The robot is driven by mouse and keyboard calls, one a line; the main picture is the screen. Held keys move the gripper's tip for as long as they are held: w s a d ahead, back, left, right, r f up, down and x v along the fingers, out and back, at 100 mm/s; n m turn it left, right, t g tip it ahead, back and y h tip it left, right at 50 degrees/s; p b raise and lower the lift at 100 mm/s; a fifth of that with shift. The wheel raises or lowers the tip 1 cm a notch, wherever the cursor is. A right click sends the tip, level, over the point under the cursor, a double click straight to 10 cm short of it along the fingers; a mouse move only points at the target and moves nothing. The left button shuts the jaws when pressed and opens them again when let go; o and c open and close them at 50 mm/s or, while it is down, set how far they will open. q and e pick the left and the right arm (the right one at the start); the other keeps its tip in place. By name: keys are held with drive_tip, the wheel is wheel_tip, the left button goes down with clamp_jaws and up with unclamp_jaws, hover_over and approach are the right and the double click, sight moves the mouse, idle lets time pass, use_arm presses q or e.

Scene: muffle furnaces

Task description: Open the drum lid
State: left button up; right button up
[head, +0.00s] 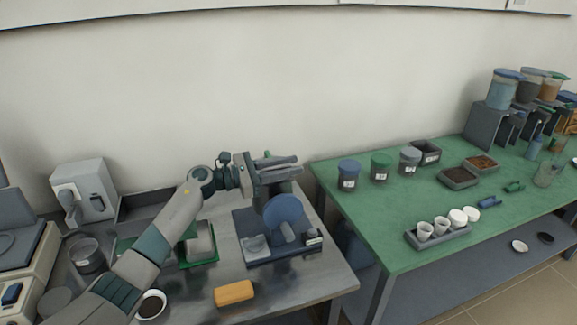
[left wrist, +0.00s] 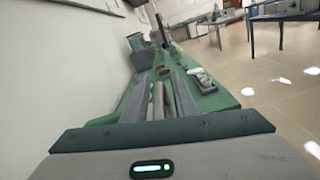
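A blue round disc (head: 283,210) stands upright on a small machine with a dark blue base (head: 262,262) on the grey bench. It looks like the drum lid, but I cannot be sure which part is the lid. My left gripper (head: 296,164) is above and just behind the disc, pointing right, and does not appear to hold it. The disc does not show clearly in that view. My right gripper is not in view.
A yellow block (head: 234,293) lies in front of the machine, and a green-edged tray (head: 203,262) is to its left. The green table (head: 375,218) at right holds several lidded jars, trays and a grey cup rack (head: 438,239). The wall is close behind.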

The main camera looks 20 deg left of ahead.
use_arm(q)
clamp_jaws()
drive_tip(key=shift+r, duration=0.15)
